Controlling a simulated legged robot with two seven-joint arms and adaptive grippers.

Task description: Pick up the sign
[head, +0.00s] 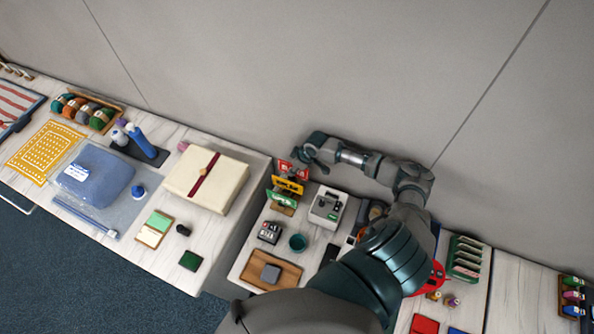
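The sign (286,187) stands upright on the lower middle table. It has red, yellow and green panels one above another, with a wooden base. My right gripper (303,161) is at the sign's top, close to the red panel, reaching in from the right. Its fingertips are small and overlap the red panel in this view. I cannot tell whether they touch it or how wide they are apart. My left gripper is not in view.
Beside the sign are a white device (327,207), a teal cup (298,242) and a wooden tray (284,269). A cream box (228,188) sits on the higher table to the left. A grey wall (300,70) runs behind.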

